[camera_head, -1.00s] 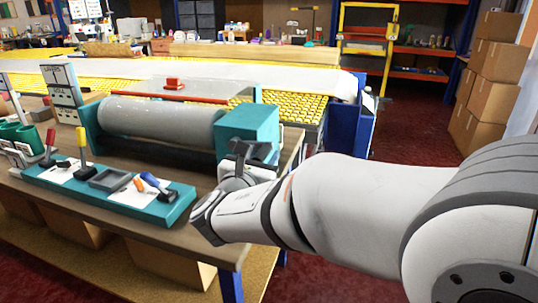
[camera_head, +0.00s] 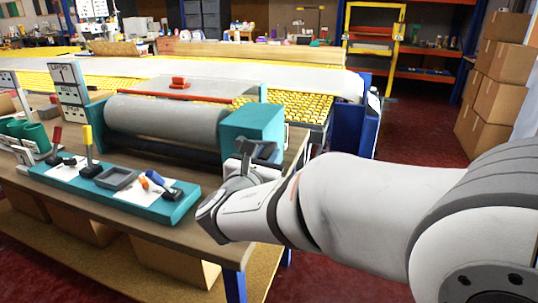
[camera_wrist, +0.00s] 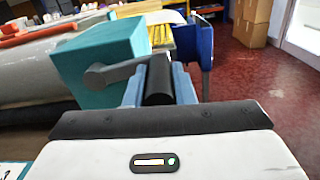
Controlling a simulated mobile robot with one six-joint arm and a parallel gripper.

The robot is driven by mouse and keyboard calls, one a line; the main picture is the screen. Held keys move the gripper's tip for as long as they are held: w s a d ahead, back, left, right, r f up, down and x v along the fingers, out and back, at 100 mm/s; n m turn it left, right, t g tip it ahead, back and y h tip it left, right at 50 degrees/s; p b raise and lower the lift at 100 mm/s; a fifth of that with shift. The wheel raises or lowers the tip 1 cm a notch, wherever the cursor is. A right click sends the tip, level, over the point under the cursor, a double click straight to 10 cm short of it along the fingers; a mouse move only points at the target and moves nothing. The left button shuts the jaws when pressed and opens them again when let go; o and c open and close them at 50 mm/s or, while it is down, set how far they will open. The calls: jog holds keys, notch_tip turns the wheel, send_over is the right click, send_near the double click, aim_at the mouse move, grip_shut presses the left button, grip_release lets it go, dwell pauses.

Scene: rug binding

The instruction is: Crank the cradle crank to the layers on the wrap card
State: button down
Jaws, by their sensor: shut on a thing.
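The cradle holds a long grey roll (camera_head: 165,122) between teal end blocks on the bench. The teal right-hand block (camera_head: 252,125) also fills the upper left of the wrist view (camera_wrist: 100,65). A grey crank arm (camera_wrist: 108,74) comes out of this block and ends in a black handle (camera_wrist: 160,80). My gripper (camera_wrist: 158,88) is shut on the black handle, one finger on each side. In the head view my gripper (camera_head: 250,153) is at the block's front face and hides most of the crank. A white-fronted card stand (camera_head: 69,88) is left of the roll; its writing is too small to read surely.
Cardboard boxes (camera_head: 495,75) are stacked at the right; red floor lies between.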

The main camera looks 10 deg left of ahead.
jog(key=shift+f, duration=0.1)
jog(key=f+m+b, duration=0.1)
jog(key=b, duration=0.2)
jog(key=f+m+b, duration=0.2)
jog(key=b, duration=0.1)
jog(key=f+m+b, duration=0.1)
jog(key=m+b, duration=0.1)
jog(key=b, duration=0.2)
jog(key=shift+a+f, duration=0.4)
jog(key=shift+a+f, duration=0.1)
jog(key=shift+f, duration=0.05)
jog(key=c, duration=1.2)
grip_release()
jog(key=shift+c, duration=0.2)
jog(key=s+p, duration=0.1)
jog(key=s, duration=0.6)
jog(key=shift+s+a, duration=0.25)
jog(key=shift+s, duration=0.1)
